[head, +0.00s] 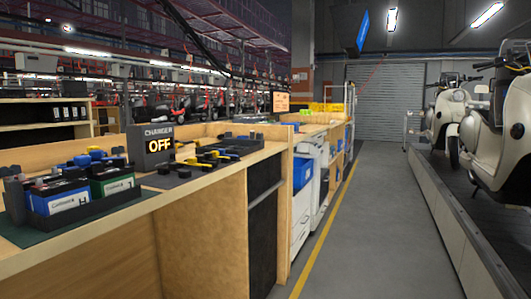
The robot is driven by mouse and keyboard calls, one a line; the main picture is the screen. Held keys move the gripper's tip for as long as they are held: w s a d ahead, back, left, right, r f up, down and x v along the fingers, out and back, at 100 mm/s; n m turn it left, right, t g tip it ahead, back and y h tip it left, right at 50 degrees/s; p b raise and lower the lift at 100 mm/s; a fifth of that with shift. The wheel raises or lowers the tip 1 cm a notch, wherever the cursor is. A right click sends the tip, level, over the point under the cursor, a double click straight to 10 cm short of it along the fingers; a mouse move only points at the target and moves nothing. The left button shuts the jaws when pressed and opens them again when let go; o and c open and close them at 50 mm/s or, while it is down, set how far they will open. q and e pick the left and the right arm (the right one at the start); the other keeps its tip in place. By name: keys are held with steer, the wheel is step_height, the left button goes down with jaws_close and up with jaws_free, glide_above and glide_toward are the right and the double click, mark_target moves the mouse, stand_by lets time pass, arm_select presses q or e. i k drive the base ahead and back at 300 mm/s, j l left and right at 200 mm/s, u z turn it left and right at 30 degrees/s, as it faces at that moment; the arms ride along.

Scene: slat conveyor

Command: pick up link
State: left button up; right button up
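I cannot single out a link with certainty. Several small black and yellow pieces (205,159) lie on the wooden workbench (195,185) at the left, too small to tell apart. Nearer, a blue and white battery (62,200) and a green and white battery (113,186) stand side by side in a black tray, with small blue and black parts around their tops. Neither of my grippers is in view.
A grey floor aisle (365,210) with a yellow line runs clear between the benches and a raised platform (470,245). Cream scooters (447,115) stand on the platform at the right. A white drawer unit with a blue bin (303,172) adjoins the bench. A shutter closes the far end.

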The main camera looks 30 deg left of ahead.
mark_target(227, 160)
steer(key=i+l+u, duration=0.1)
steer(key=i+u, duration=0.2)
steer(key=i, duration=0.15)
steer(key=i+l+u, duration=0.15)
steer(key=i+u, duration=0.15)
steer(key=i, duration=0.15)
steer(key=i+l+u, duration=0.3)
steer(key=i, duration=0.15)
